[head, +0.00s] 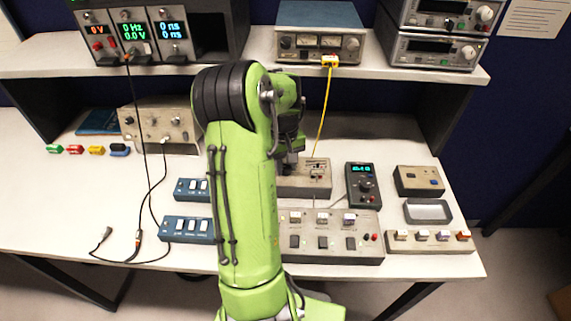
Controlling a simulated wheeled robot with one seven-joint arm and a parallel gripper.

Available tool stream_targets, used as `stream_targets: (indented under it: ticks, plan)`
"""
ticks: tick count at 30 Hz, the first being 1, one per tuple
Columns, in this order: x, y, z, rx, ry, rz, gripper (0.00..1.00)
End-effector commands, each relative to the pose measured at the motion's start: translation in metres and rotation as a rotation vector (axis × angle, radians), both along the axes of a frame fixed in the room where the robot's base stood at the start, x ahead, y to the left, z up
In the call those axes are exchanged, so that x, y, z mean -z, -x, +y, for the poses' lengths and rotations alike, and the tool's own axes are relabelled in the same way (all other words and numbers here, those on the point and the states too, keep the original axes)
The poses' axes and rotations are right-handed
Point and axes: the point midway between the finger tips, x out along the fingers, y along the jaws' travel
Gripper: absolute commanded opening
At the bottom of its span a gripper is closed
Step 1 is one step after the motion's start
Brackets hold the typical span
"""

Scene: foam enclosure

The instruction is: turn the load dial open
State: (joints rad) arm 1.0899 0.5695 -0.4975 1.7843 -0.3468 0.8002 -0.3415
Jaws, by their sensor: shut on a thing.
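My green arm reaches over the bench, and my dark gripper (289,163) points down at the left part of a beige box (318,188) in the middle of the bench. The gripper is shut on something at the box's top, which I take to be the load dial. The dial itself is hidden behind my arm and gripper, so its turn angle cannot be told. The box's right part shows small dark sockets or switches.
A dark meter (363,185) with a lit display stands right of the box. A switch panel (331,250) lies in front. A yellow cable (323,110) hangs from the shelf instrument (318,43) down to the box. Blue switch boxes (187,229) lie left. A grey tray (427,211) sits right.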

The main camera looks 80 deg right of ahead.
Motion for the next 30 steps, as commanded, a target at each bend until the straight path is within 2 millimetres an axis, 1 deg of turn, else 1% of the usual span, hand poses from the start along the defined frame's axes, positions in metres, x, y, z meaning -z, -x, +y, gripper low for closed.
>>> stream_targets:
  ticks: [6, 12, 19, 30]
  plan:
    - [-0.0003, 0.0000, -0.0005, -0.137, 0.003, 0.000, 0.00]
    - [-0.0005, 0.0002, -0.0005, -0.217, 0.003, 0.000, 0.00]
    - [-0.0006, 0.0001, -0.0005, -0.255, 0.003, 0.000, 0.00]
    - [-0.0008, 0.0001, -0.0005, -0.259, 0.003, 0.000, 0.00]
